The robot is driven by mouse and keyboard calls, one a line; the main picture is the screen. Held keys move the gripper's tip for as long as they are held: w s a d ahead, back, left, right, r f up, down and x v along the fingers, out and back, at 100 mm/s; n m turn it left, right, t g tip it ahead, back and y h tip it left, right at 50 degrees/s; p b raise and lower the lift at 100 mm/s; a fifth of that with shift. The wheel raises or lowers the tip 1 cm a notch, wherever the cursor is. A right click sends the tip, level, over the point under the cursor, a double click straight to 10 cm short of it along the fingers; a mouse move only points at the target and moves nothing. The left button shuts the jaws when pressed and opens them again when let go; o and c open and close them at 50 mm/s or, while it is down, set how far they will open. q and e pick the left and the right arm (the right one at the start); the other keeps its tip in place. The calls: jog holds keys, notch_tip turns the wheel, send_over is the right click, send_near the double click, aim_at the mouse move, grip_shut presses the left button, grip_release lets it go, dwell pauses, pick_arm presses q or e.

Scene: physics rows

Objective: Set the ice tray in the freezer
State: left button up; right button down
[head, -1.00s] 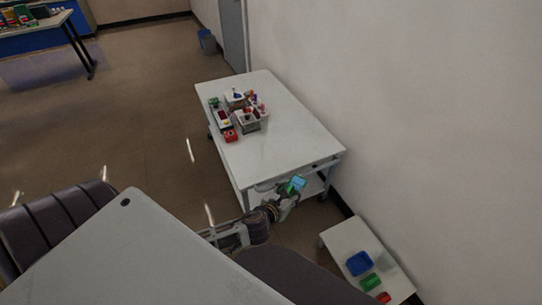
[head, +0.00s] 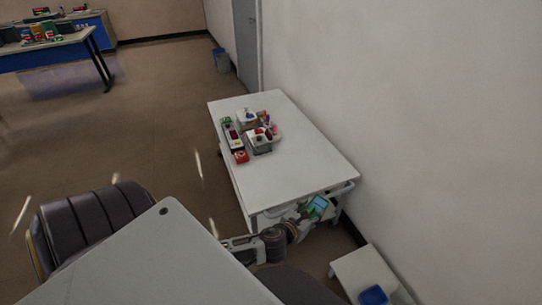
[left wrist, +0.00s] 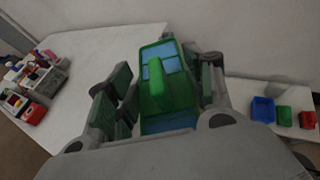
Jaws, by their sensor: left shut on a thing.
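My left gripper (head: 308,212) is at the near end of the white table, beside its edge. It is shut on a green and light-blue object that looks like the ice tray (head: 319,203). In the left wrist view the ice tray (left wrist: 162,58) is a green frame with light-blue parts, tilted, between the two fingers of the left gripper (left wrist: 160,92). Its lower part is hidden by the gripper body. I cannot make out a freezer in either view. My right gripper is not in view.
The white table (head: 290,165) holds a cluster of small boxes and red items (head: 258,140); its near half is clear. A low white stand (head: 358,268) at lower right bears a blue container (head: 374,296). A dark chair (head: 85,225) and the wall bound the space.

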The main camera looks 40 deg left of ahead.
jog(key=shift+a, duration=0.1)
